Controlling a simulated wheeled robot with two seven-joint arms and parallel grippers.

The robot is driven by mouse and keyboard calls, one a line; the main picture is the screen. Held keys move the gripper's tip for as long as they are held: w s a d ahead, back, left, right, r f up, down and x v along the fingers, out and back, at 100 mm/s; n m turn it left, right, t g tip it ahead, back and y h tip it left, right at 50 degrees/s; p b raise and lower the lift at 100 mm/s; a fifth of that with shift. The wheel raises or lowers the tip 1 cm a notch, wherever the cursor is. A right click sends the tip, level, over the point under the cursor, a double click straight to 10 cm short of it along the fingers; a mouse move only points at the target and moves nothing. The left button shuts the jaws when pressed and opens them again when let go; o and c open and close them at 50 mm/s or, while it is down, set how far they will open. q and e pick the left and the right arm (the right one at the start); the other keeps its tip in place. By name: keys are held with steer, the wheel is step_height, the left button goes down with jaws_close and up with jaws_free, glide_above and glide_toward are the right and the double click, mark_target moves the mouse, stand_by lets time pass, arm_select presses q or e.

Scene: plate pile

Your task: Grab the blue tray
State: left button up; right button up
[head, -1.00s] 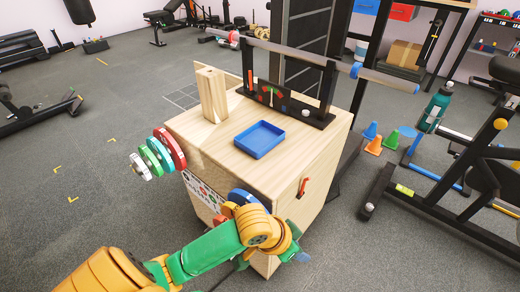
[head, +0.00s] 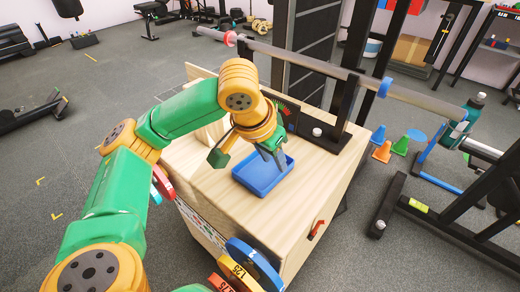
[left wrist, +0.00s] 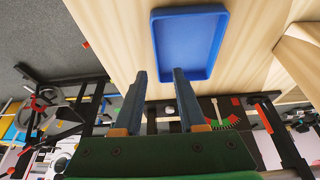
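The blue tray (head: 258,185) is shallow, rectangular and empty. It lies flat on top of the wooden box (head: 212,178). My left arm reaches in from the left, and my left gripper (head: 271,153) points down at the far part of the tray, covering some of it. In the left wrist view the two fingers (left wrist: 160,85) are spread with nothing between them, and the tray (left wrist: 190,42) shows beyond them. I cannot tell whether a fingertip touches the tray. My right gripper is not in view.
A black rack with a long bar (head: 325,70) stands along the back of the box top. A wood block (head: 210,133) is partly behind my arm. Weight plates (head: 250,265) hang on the box's front. Cones (head: 383,151) stand on the floor at right. The box top right of the tray is clear.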

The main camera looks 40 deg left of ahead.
mark_target(279, 176)
arm_select(q)
steer(key=b+x, duration=0.1)
steer(key=x, duration=0.1)
steer(key=b+x, duration=0.1)
steer(key=x, duration=0.1)
steer(key=s+b+x, duration=0.1)
steer(key=x, duration=0.1)
steer(key=shift+w+d+f, duration=0.1)
steer(key=shift+d+f, duration=0.05)
steer(key=shift+d, duration=0.05)
steer(key=shift+w, duration=0.1)
steer(key=shift+c, duration=0.6)
jaws_close()
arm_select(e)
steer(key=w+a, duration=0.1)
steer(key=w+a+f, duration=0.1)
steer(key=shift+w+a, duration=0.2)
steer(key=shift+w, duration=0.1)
